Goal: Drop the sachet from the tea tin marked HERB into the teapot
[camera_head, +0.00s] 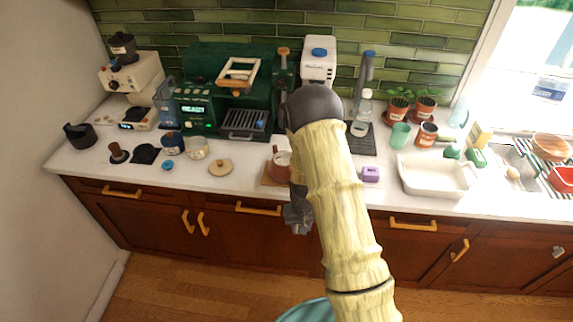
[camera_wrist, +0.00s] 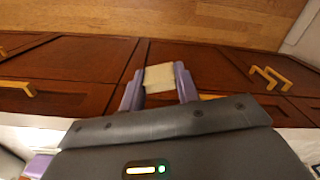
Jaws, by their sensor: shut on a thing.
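My gripper (camera_wrist: 158,84) is shut on a small beige sachet (camera_wrist: 158,78) in the wrist view. It holds the sachet in front of the dark wooden cupboard fronts. In the head view my gripper (camera_head: 298,222) hangs at the counter's front edge, and the sachet cannot be made out there. A reddish-brown pot, seemingly the teapot (camera_head: 280,160), stands on a wooden board (camera_head: 268,181) just behind my gripper, partly hidden by my arm. A purple tin (camera_head: 371,174) with a label too small to read sits to the right of my arm.
A white basin (camera_head: 436,190) stands right of the purple tin. A round wooden lid (camera_head: 220,167), a pale cup (camera_head: 196,149) and a blue tin (camera_head: 172,143) are on the left. A green coffee machine (camera_head: 225,90) stands behind. The counter's front left strip (camera_head: 190,187) is clear.

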